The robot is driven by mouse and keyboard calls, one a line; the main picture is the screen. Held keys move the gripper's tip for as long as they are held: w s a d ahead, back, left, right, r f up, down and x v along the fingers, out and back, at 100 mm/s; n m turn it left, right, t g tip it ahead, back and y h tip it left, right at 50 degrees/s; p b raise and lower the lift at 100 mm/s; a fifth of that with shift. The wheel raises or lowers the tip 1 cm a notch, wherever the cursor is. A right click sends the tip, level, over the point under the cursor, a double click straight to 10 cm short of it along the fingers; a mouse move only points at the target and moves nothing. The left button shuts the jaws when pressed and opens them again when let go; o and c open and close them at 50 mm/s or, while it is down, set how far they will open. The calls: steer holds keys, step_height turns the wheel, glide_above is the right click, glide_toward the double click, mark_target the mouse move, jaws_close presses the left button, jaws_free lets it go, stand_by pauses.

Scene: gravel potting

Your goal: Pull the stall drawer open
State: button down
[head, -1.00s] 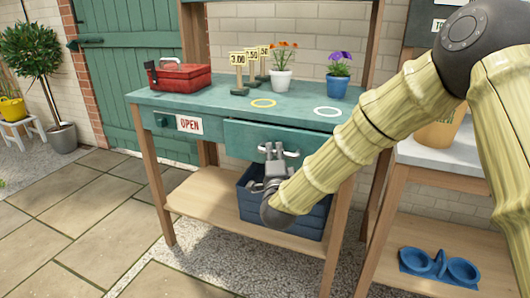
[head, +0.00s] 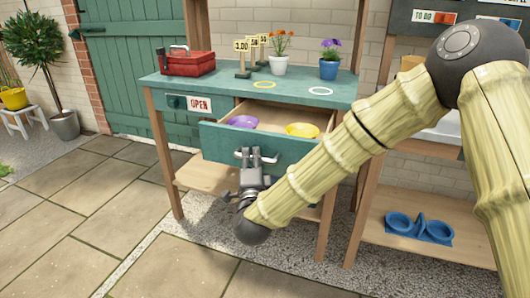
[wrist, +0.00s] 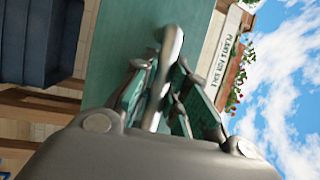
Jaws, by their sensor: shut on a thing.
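The stall drawer (head: 215,140) has a green front and stands partly open below the stall's green top. A purple bowl (head: 243,121) and a yellow bowl (head: 302,130) lie inside it. My gripper (head: 254,158) is shut on the drawer's metal handle (head: 242,155) at the middle of the front. In the wrist view the handle (wrist: 172,50) runs between my two fingers (wrist: 158,95).
The stall top (head: 205,89) carries a red toolbox (head: 187,63), price signs, two flower pots and two rings. A blue crate (wrist: 38,40) shows in the wrist view. Paving (head: 80,210) in front is clear. A side bench with a blue saucer set (head: 420,228) stands at right.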

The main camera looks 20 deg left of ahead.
steer(key=shift+s, duration=0.55)
steer(key=c, duration=1.7)
jaws_free()
steer(key=v, duration=1.2)
steer(key=shift+a, duration=0.1)
